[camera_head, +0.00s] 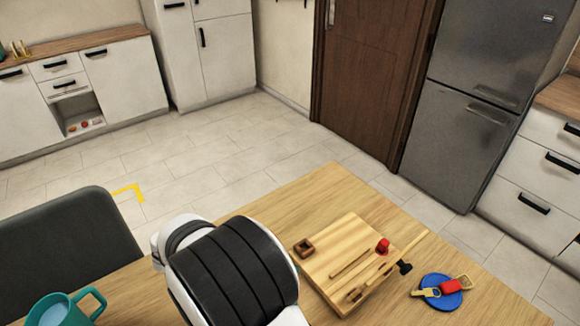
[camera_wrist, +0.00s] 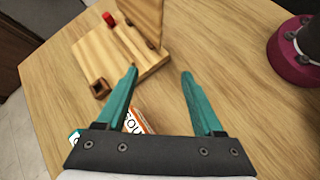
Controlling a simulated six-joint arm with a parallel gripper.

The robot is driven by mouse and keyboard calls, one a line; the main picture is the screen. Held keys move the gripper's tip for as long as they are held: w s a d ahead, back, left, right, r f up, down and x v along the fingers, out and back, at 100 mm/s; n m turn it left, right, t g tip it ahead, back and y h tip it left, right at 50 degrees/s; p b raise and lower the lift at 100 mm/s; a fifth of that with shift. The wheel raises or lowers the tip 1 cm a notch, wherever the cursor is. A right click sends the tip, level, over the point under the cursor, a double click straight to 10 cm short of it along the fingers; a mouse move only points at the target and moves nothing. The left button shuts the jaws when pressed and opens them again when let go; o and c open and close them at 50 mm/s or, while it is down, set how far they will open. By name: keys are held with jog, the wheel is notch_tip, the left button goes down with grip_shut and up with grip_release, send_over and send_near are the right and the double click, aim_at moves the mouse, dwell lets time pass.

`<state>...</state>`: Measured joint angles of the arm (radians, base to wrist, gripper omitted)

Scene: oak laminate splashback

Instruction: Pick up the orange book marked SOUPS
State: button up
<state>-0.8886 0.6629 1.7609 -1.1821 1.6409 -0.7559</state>
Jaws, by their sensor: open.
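The orange book marked SOUPS shows in the wrist view as an orange and white strip (camera_wrist: 136,120) with the letters "SOU" readable. It lies between the bases of my gripper's fingers, and most of it is hidden behind the gripper's dark body. My gripper (camera_wrist: 160,73) has two teal fingers, spread wide apart with nothing between their tips. I cannot tell how far above the book it is. In the head view I cannot make out the book; my arm covers part of the table.
A wooden board stand (camera_head: 330,262) with a small wooden box (camera_head: 304,247) and a red piece (camera_head: 383,245) stands beyond the fingers. A blue plate (camera_head: 441,301) is at right, a teal mug (camera_head: 62,309) at lower left. A dark chair (camera_head: 65,240) stands at the left.

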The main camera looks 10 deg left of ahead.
jog(key=a+f+n+t, duration=0.2)
jog(key=a+n, duration=0.1)
jog(key=a+f+n+t, duration=0.2)
jog(key=a+f, duration=0.1)
jog(key=a, duration=0.1)
jog(key=a+f+n+t, duration=0.2)
jog(key=a+f+n, duration=0.1)
jog(key=a, duration=0.1)
jog(key=shift+w+n, duration=0.1)
jog(key=shift+n, duration=0.2)
jog(key=shift+n+t, duration=0.3)
jog(key=x, duration=0.7)
jog(key=shift+w+d+f, duration=0.2)
jog(key=shift+w+f, duration=0.05)
grip_shut()
